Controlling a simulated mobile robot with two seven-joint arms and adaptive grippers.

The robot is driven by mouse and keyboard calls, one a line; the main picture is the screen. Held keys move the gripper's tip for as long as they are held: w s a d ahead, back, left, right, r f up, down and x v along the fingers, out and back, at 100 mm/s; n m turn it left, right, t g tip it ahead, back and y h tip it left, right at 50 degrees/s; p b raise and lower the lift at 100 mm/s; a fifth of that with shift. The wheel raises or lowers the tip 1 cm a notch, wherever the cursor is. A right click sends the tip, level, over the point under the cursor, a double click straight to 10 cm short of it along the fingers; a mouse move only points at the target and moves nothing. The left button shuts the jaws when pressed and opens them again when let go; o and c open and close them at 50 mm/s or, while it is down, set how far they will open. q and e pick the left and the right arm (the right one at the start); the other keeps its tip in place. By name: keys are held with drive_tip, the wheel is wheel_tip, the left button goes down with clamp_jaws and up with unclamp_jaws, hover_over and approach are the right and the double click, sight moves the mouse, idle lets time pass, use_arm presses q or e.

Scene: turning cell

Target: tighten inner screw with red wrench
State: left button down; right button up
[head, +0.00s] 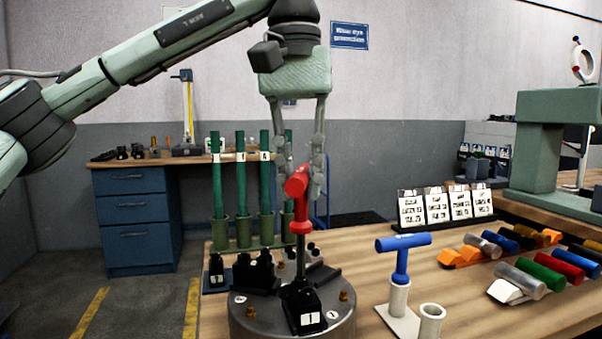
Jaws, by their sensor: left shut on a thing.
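The red wrench (299,186) has a T-shaped handle and a dark shaft, and stands about upright over the round grey chuck (248,318). My left gripper (301,183) comes down from above with its fingers around the red handle, shut on it. The shaft runs down to the black jaw marked 1 (302,304) on the chuck. The inner screw is not visible; the shaft's lower end and the jaw hide that spot, so I cannot tell whether the tip sits in a screw. My right gripper is not in view.
A blue T-handled wrench (403,246) stands in a white holder, beside an empty white cup (432,318). Green rods (240,185) stand behind the chuck. Coloured cylinders (540,277) lie at the right. The wooden table (350,250) is clear between chuck and label cards (441,205).

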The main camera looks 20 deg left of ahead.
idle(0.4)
use_arm(q)
drive_tip(key=shift+s, duration=0.1)
idle(0.5)
idle(0.3)
drive_tip(key=shift+f, duration=0.2)
drive_tip(key=shift+f, duration=0.1)
idle(0.4)
